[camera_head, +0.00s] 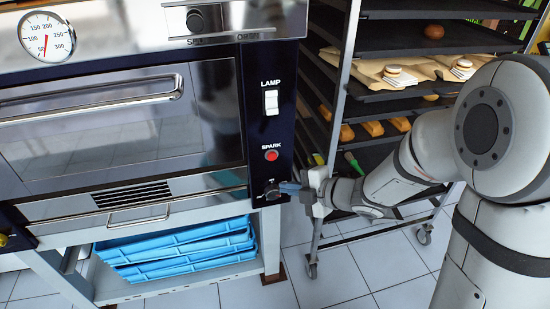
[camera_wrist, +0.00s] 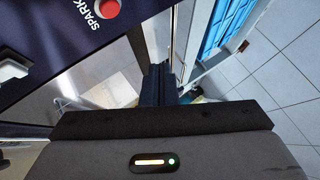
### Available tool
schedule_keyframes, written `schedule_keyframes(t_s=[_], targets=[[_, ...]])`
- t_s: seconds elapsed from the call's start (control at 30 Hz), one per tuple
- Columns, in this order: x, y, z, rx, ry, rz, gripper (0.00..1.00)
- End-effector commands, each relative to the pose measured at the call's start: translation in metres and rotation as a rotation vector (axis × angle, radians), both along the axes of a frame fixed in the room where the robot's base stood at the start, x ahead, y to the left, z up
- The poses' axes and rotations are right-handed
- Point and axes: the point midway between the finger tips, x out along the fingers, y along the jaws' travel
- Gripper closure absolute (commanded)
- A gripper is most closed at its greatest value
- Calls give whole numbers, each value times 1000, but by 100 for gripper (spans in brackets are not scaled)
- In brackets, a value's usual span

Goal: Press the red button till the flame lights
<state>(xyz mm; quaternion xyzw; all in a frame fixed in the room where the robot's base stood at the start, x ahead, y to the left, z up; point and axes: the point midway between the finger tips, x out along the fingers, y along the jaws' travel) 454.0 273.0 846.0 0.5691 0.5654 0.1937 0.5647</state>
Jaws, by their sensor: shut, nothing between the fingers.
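The red button (camera_head: 271,155) sits under the word SPARK on the dark panel at the oven's right side. It also shows at the top of the wrist view (camera_wrist: 109,8). A dark knob (camera_head: 271,190) is below it on the same panel. My gripper (camera_head: 287,187) is shut and empty, its fingertips beside the knob and below the button. Whether they touch the knob, I cannot tell. In the wrist view, the closed fingers (camera_wrist: 157,84) point away from the button, which is above and left of them. No flame shows in either view.
The oven (camera_head: 110,125) has a window door with a bar handle (camera_head: 95,98). A white LAMP switch (camera_head: 271,102) is above the button. Blue crates (camera_head: 180,250) lie below the oven. A wheeled rack (camera_head: 340,95) with bakery items stands close on the right.

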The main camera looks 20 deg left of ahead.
Motion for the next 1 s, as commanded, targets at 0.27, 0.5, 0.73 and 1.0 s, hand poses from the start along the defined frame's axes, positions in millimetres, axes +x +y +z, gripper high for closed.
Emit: schedule_keyframes(t_s=[0.27, 0.5, 0.73, 1.0], targets=[[17, 10, 1, -1, 1, -1, 100], [47, 28, 1, -1, 0, -2, 100], [68, 41, 0, -1, 1, -3, 100], [76, 45, 0, 0, 0, -5, 100]])
